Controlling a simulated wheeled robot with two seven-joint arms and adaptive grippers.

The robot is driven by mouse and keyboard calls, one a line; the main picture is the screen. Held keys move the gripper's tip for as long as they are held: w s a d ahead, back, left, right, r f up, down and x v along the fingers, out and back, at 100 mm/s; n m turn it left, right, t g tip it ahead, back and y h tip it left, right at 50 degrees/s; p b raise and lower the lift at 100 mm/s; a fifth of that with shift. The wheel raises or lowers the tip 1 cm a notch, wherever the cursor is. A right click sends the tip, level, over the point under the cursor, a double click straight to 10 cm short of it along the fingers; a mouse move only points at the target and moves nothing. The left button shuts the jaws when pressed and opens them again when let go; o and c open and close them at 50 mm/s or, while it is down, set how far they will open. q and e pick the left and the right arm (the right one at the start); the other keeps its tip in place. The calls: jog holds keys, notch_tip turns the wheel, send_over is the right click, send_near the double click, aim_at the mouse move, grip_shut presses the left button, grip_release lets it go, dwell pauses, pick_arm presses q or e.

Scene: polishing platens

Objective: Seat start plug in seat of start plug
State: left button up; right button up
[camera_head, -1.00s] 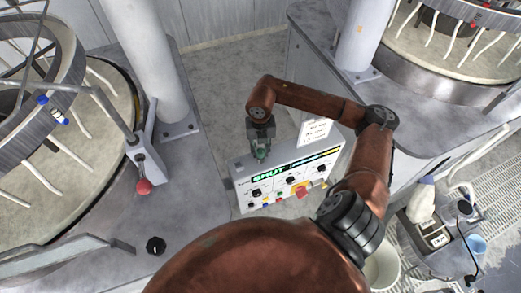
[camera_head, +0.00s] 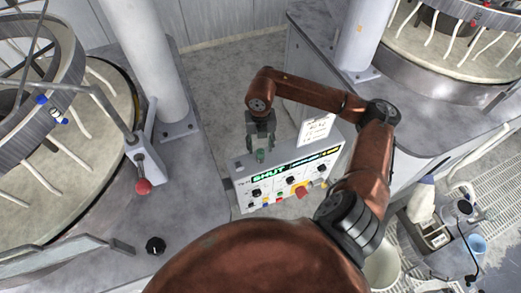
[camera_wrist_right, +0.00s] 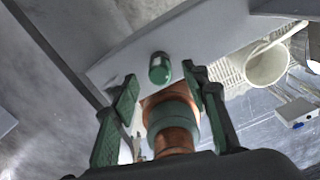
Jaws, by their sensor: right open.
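A short green cylinder (camera_wrist_right: 159,68), which looks like the start plug, is on the pale top face of the control box (camera_wrist_right: 120,66) in the right wrist view. It also shows as a small green shape (camera_head: 260,155) at the box's upper left edge in the head view. My right gripper (camera_wrist_right: 161,80) is open, with green fingertips on either side of the cylinder and visible gaps to it. In the head view, the right gripper (camera_head: 262,140) hangs just above it. The seat cannot be made out, nor whether the cylinder is in it. My left gripper is not in view.
The control box front (camera_head: 285,180) has a green "SHUT" display, several knobs and a red button. A paper notice (camera_head: 316,127) stands behind it. Polishing machines stand at left and right. A red-knobbed lever (camera_head: 143,186) stands left. A white bucket (camera_wrist_right: 268,65) is on the right.

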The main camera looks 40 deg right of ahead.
aim_at(261, 151)
notch_tip(261, 151, up, 9)
dwell(0.3)
jog(key=shift+f, duration=0.15)
dwell(0.4)
